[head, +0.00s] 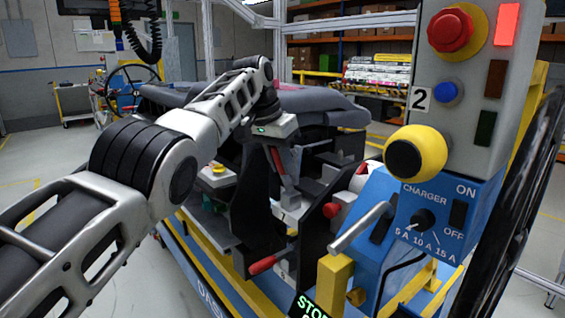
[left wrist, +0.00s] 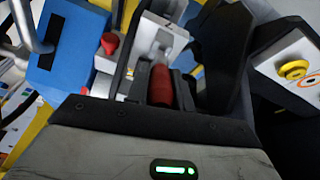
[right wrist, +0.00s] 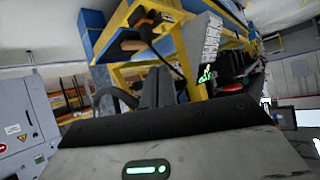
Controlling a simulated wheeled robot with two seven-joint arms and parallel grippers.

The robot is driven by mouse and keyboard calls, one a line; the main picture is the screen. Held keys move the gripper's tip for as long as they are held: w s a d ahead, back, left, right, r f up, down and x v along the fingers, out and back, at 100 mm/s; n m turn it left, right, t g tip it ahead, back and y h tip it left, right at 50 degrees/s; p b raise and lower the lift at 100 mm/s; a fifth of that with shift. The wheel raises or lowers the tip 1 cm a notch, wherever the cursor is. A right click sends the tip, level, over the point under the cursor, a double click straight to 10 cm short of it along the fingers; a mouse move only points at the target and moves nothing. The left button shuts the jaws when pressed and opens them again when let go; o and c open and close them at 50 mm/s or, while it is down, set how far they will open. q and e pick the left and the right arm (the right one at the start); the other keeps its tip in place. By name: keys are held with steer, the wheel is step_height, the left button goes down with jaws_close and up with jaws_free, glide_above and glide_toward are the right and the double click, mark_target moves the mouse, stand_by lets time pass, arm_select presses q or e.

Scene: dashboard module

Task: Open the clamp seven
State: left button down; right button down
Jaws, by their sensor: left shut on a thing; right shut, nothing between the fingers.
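My left gripper (head: 274,165) reaches down into the dashboard module from above, in the middle of the head view. It is shut on a red clamp handle (head: 279,161), which also shows between the dark fingers in the left wrist view (left wrist: 161,86). The handle's grey metal lever leads to a pale block (left wrist: 163,32) with a small mark. I cannot read the mark surely as seven. The fingers hide part of the clamp. My right gripper (right wrist: 158,88) shows in the right wrist view, shut and empty, away from the clamp.
Another red handle (head: 262,265) sticks out low at the front. Red knobs (head: 331,210) sit right of the held clamp.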

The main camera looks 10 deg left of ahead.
arm_select(q)
steer(key=c, duration=1.2)
jaws_free()
steer(key=shift+d, duration=0.1)
steer(key=shift+c, duration=0.2)
steer(key=shift+s+r, duration=0.1)
steer(key=shift+r, duration=0.45)
steer(key=p+v, duration=0.3)
steer(key=v, duration=1.2)
arm_select(e)
steer(key=shift+s+d+r, duration=0.2)
steer(key=shift+d+r, duration=0.15)
arm_select(q)
steer(key=shift+f, duration=0.15)
